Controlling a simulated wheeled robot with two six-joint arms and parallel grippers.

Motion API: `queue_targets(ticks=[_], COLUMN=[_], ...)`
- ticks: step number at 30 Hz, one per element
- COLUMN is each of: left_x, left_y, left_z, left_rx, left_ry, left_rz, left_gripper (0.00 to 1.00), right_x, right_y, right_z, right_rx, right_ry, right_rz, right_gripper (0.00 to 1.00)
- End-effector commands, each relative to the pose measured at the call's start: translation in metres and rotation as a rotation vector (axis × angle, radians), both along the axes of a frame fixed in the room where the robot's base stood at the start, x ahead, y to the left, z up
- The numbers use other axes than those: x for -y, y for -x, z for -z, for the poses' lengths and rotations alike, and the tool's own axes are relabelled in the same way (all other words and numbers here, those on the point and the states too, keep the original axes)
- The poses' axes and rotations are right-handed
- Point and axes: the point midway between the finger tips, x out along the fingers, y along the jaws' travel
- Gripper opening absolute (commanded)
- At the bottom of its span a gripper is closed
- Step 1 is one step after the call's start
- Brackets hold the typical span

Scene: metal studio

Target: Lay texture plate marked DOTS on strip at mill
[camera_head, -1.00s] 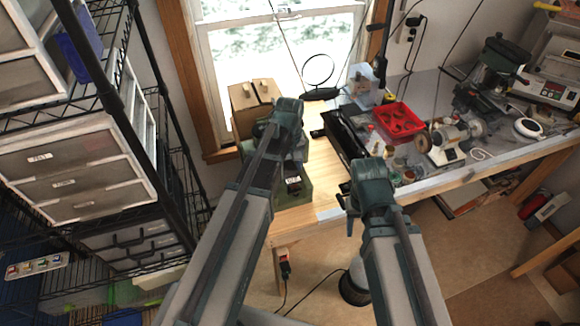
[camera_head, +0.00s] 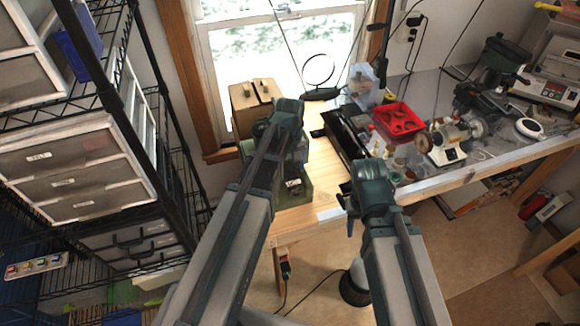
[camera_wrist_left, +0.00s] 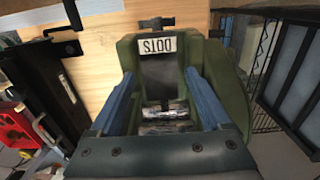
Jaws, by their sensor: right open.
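Silvery pieces (camera_wrist_left: 165,120) show between the fingers; I cannot make out the strip. My right gripper (camera_head: 348,212) is open and empty by the bench's front edge.
A wooden block (camera_head: 255,95) stands behind the green body, by the window. A black case (camera_head: 348,135), a red tray (camera_head: 398,120) and small machines (camera_head: 447,140) crowd the bench to the right. A wire shelf with drawers (camera_head: 75,175) stands at left.

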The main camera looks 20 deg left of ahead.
Motion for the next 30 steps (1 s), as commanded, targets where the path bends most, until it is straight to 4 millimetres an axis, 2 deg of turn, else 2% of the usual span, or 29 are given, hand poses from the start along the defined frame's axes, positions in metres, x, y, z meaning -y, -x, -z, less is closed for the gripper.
queue_targets(ticks=[1,2,11,17,23,30], left_x=[0.0,0.0,0.0,0.0,0.0,0.0], left_y=[0.0,0.0,0.0,0.0,0.0,0.0], left_z=[0.0,0.0,0.0,-0.008,-0.028,-0.064], left_rx=[0.0,0.0,0.0,0.0,0.0,0.0], left_ry=[0.0,0.0,0.0,0.0,0.0,0.0], left_rz=[0.0,0.0,0.0,0.0,0.0,0.0], left_gripper=[0.92,0.96,0.96,0.96,0.96,0.96], right_x=[0.0,0.0,0.0,0.0,0.0,0.0], right_y=[0.0,0.0,0.0,0.0,0.0,0.0], right_z=[0.0,0.0,0.0,-0.008,-0.028,-0.064], right_rx=[0.0,0.0,0.0,0.0,-0.001,-0.002], right_ry=[0.0,0.0,0.0,0.0,0.0,0.001], right_rz=[0.0,0.0,-0.001,-0.001,0.0,-0.003], right_gripper=[0.5,0.5,0.5,0.5,0.5,0.5])
